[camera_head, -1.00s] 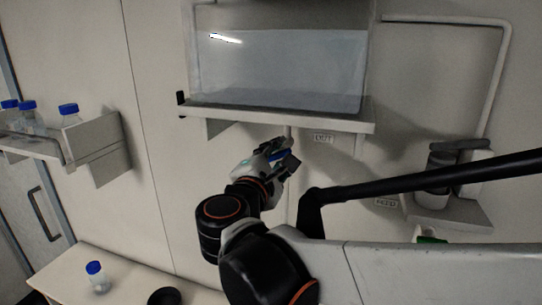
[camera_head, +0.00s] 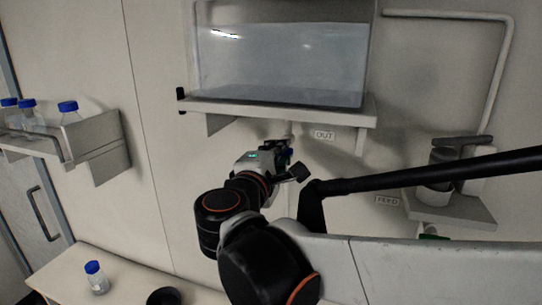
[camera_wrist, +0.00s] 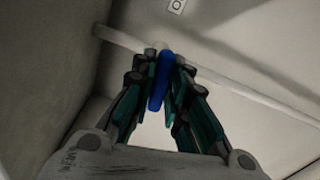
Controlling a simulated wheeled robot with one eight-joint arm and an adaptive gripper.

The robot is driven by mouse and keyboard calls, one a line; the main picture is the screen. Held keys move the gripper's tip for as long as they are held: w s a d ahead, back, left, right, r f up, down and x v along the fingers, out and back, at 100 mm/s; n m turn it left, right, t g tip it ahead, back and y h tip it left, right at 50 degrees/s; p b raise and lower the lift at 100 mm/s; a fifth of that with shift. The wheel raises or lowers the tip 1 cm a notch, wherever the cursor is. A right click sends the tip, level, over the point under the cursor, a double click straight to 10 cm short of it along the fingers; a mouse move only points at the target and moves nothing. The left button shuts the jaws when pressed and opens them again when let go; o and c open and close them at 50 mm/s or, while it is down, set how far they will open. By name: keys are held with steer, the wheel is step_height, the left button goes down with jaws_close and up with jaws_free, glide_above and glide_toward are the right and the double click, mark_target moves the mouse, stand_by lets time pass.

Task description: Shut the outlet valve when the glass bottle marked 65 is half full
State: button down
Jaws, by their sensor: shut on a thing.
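My gripper (camera_head: 284,156) is just under the tank shelf, beside the label OUT (camera_head: 324,134). In the wrist view my gripper (camera_wrist: 160,88) has its fingers closed on both sides of a blue valve handle (camera_wrist: 160,82). A bit of the blue handle (camera_head: 289,152) shows at the fingertips in the head view. The valve body is mostly hidden by my gripper. A glass bottle with a blue cap (camera_head: 96,279) stands on the bench at lower left; no mark on it is readable. No bottle is visible under the outlet, where my arm blocks the view.
A clear tank (camera_head: 282,62) of liquid stands on the wall shelf (camera_head: 235,108). Several blue-capped bottles stand on the left shelf (camera_head: 97,150). A dark round thing (camera_head: 163,297) lies on the bench (camera_head: 62,262). The label FEED (camera_head: 387,200) and a device (camera_head: 440,170) are at right.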

steer(key=shift+m, duration=1)
steer(key=shift+f, duration=0.1)
steer(key=c, duration=1.6)
jaws_free()
steer(key=shift+c, duration=0.2)
steer(key=shift+s, duration=0.15)
steer(key=v, duration=1.1)
steer(key=shift+s, duration=0.4)
steer(key=shift+a, duration=0.1)
